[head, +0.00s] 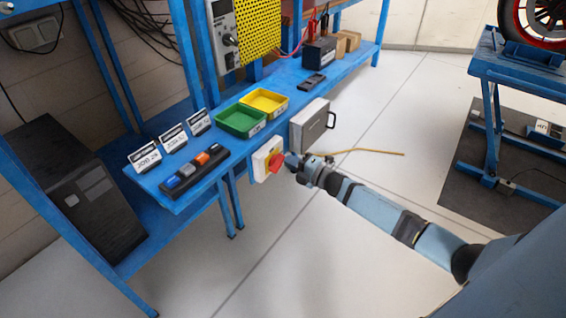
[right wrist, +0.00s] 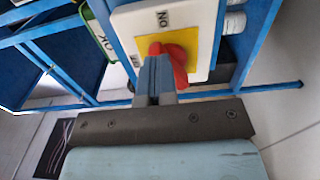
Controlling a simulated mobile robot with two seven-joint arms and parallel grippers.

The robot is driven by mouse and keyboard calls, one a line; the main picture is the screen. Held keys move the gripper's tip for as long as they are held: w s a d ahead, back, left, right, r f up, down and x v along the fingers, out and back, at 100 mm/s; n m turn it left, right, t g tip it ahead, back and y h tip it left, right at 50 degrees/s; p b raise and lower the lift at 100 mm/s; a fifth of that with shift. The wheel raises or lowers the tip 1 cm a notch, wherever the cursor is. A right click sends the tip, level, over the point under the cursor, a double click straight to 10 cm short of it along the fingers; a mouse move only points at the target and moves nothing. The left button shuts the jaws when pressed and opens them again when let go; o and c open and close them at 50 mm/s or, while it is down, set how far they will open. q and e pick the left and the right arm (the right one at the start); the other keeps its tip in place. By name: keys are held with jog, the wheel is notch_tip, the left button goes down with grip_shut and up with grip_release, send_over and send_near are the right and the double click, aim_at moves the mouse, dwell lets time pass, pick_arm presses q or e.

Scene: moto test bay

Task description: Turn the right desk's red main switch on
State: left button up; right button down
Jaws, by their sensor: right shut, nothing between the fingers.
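The red main switch (head: 277,163) sits on a yellow plate on a white box (head: 259,166) at the front edge of the blue desk. In the right wrist view the red knob (right wrist: 178,62) is partly hidden behind my fingers. An upside-down ON label (right wrist: 163,18) shows above the knob, and a smaller label is partly covered at its left. My right gripper (head: 291,161) is shut and empty. Its fingertips (right wrist: 153,66) are right at the knob, overlapping its left part; I cannot tell whether they touch. My left gripper is out of view.
A grey metal case (head: 309,125) stands beside the switch box. The floor at right is mostly clear, up to a blue wheel stand (head: 490,110).

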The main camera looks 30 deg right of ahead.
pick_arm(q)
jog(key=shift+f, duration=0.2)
pick_arm(e)
jog(key=shift+w+d+r, duration=0.4)
jog(key=shift+w+r, duration=0.15)
jog(key=shift+w, duration=0.2)
pick_arm(q)
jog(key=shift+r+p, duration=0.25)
jog(key=shift+p, duration=0.15)
pick_arm(e)
jog(key=shift+a+r, duration=0.1)
jog(key=shift+r, duration=0.35)
jog(key=shift+s+f+p, duration=0.2)
jog(key=shift+s+p, duration=0.1)
jog(key=shift+s+f, duration=0.25)
jog(key=shift+s, duration=0.05)
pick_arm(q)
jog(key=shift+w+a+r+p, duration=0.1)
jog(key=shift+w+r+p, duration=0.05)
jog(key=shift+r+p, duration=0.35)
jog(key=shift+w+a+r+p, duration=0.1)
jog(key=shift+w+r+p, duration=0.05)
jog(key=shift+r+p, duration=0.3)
pick_arm(e)
jog(key=v, duration=0.5)
jog(key=shift+s+f, duration=0.25)
jog(key=shift+s, duration=0.05)
